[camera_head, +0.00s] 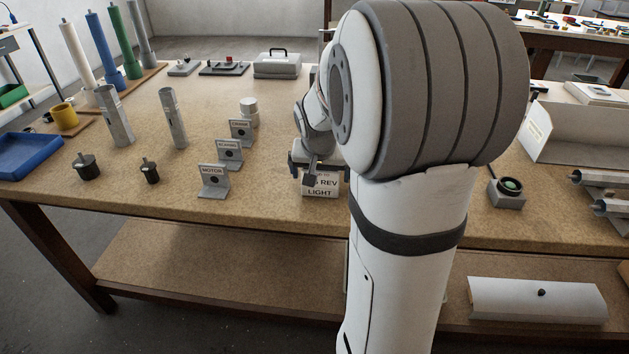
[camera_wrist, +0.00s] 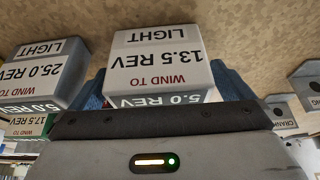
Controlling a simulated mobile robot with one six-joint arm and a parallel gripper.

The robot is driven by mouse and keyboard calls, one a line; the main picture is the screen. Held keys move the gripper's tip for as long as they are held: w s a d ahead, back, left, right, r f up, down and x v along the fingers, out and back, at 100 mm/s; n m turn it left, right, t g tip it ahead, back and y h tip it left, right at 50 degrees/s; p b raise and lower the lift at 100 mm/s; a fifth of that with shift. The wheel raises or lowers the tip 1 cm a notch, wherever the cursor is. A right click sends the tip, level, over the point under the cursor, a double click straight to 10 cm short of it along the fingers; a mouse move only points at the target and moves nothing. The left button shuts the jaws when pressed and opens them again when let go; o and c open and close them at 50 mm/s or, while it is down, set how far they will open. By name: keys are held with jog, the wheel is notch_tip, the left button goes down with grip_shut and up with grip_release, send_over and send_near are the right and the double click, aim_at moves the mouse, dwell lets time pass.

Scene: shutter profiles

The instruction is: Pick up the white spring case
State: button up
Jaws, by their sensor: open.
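A white box-shaped case (camera_wrist: 125,62) fills the middle of the wrist view, with a label reading WIND TO 13.5 REV LIGHT, upside down there. It also shows in the head view (camera_head: 320,191), near the table's front edge and partly hidden by my gripper. I take it as the white spring case, as no case is marked by that name. My gripper (camera_head: 319,172) is open, its dark fingers to either side of the case. In the wrist view, bluish finger parts flank the case; I cannot tell whether they touch it.
In the wrist view, a 25.0 REV case (camera_wrist: 42,72) stands close on the left, and a bracket marked CRANK (camera_wrist: 280,112) on the right. In the head view, several brackets, including MOTOR (camera_head: 213,181), stand left of my gripper. A lens-like part (camera_head: 507,191) sits right.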

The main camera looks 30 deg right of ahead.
jog(key=shift+w+d+f, duration=0.1)
jog(key=shift+f, duration=0.2)
jog(key=shift+c, duration=0.2)
jog(key=c, duration=1)
